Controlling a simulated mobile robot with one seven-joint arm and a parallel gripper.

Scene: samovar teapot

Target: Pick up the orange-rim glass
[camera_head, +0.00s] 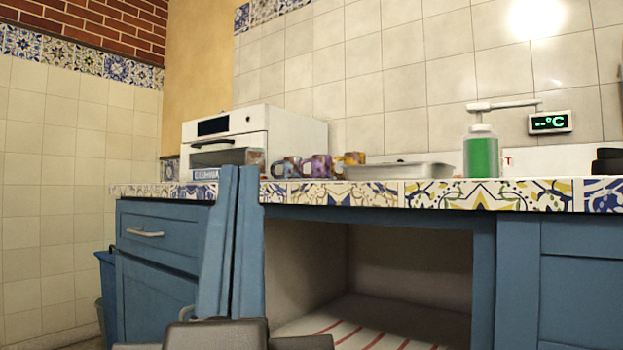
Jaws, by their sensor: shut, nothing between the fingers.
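I cannot make out an orange-rim glass for certain. A small see-through brownish shape (254,157) stands in front of the white oven at the left of the tiled counter; its rim is too unclear to tell. Three patterned mugs stand to its right: a blue one (286,167), a purple one (317,168) and an orange-yellow one (350,160). My gripper's fingers do not show. Dark grey parts at the bottom edge seem to be mine, and they are apart from the counter.
The counter edge (440,195) is tiled. A metal tray (398,171) and a green bottle (481,155) stand right of the mugs. The oven (255,135) is at the left. Blue panels (216,255) rise before the counter. The cabinet below has an open bay (410,260).

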